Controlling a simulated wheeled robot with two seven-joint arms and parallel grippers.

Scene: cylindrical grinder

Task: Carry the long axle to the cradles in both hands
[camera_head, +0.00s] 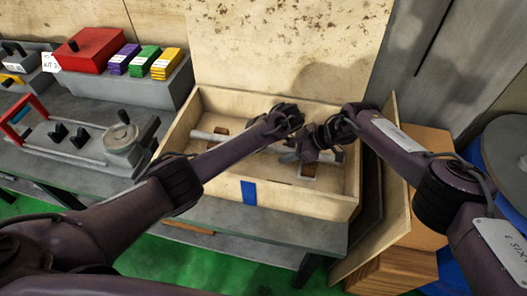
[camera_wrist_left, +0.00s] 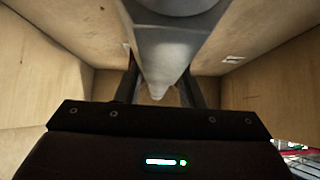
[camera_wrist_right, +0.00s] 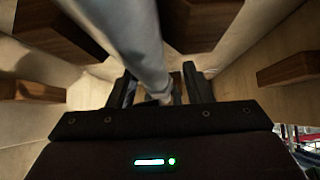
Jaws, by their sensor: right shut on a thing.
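The long grey axle (camera_head: 207,136) lies along the inside of a shallow wooden crate (camera_head: 225,178); the arms hide its middle. My right gripper (camera_head: 308,147) is shut on the axle, which shows between its fingers in the right wrist view (camera_wrist_right: 137,40). My left gripper (camera_head: 284,121) is over the crate, farther left. In the left wrist view the axle (camera_wrist_left: 168,55) runs between its fingers, with gaps at the sides, so it looks open around the axle. Two dark blocks, seemingly the cradles (camera_head: 68,135), stand on the grey machine at the left.
Wooden support blocks (camera_head: 309,171) stand inside the crate. The grinder (camera_head: 125,137) is left of the crate. A red box (camera_head: 88,48) and purple, green and yellow blocks stand behind it. A wooden panel and brown boxes (camera_head: 420,150) crowd the right side.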

